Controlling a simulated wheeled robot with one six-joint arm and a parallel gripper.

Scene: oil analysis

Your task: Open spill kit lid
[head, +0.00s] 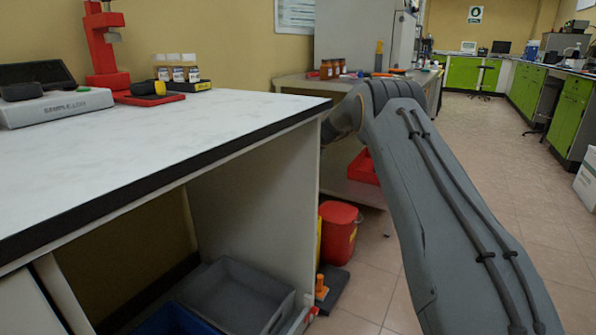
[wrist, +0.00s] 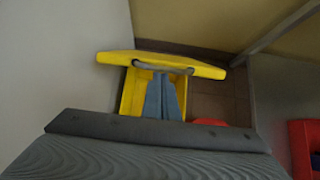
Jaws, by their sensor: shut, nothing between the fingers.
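The yellow spill kit (wrist: 128,92) is below my gripper in the wrist view. In the head view the gripper is hidden behind the bench, and only a thin yellow sliver (head: 319,240) shows there.
A white-topped bench (head: 200,135) stands close on the left, its side panel beside my arm. A red bin (head: 340,232) stands on the floor; a grey crate (head: 235,295) sits under the bench. A red container (wrist: 305,148) is at the right in the wrist view.

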